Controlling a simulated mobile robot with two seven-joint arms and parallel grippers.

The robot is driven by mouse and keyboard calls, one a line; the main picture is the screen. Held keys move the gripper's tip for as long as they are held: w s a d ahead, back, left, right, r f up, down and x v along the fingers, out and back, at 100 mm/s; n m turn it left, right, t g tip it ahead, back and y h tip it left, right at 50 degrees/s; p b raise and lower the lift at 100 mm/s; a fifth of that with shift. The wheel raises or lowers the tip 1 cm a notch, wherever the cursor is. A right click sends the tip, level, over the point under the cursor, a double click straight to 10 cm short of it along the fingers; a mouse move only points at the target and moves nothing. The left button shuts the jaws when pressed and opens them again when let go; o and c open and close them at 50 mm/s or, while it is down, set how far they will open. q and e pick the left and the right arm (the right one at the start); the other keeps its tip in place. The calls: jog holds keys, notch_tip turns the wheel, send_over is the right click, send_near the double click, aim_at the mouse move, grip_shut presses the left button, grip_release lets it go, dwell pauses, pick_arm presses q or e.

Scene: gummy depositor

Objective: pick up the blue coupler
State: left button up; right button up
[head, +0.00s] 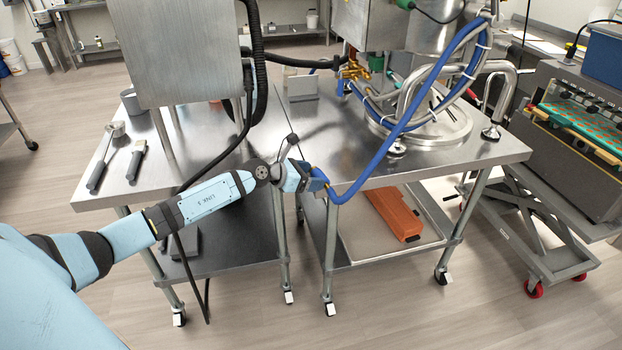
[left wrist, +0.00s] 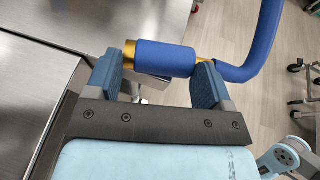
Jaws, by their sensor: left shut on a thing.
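The blue coupler (left wrist: 165,58) is a thick blue sleeve with brass-coloured ends, at the end of a blue hose. In the left wrist view it lies crosswise between the two blue fingers of my left gripper (left wrist: 163,82), which is shut on it. In the head view my left gripper (head: 314,178) is at the front edge of the right steel table, and the coupler is mostly hidden by it. The blue hose (head: 385,150) loops from there up to the steel machine. My right gripper is not in view.
The right steel table (head: 480,160) carries a round steel vessel base (head: 420,125) and pipes. The left table (head: 170,180) holds two brush-like tools (head: 131,160). An orange-red case (head: 392,215) lies on the lower shelf. A lift cart with a moulding machine (head: 570,130) stands at the right.

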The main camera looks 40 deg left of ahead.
pick_arm(q)
jog(key=shift+s, duration=0.1)
jog(key=o, duration=1)
jog(key=shift+c, duration=0.2)
jog(key=v, duration=1.3)
jog(key=shift+s+a+r, duration=0.2)
jog(key=shift+s, duration=0.1)
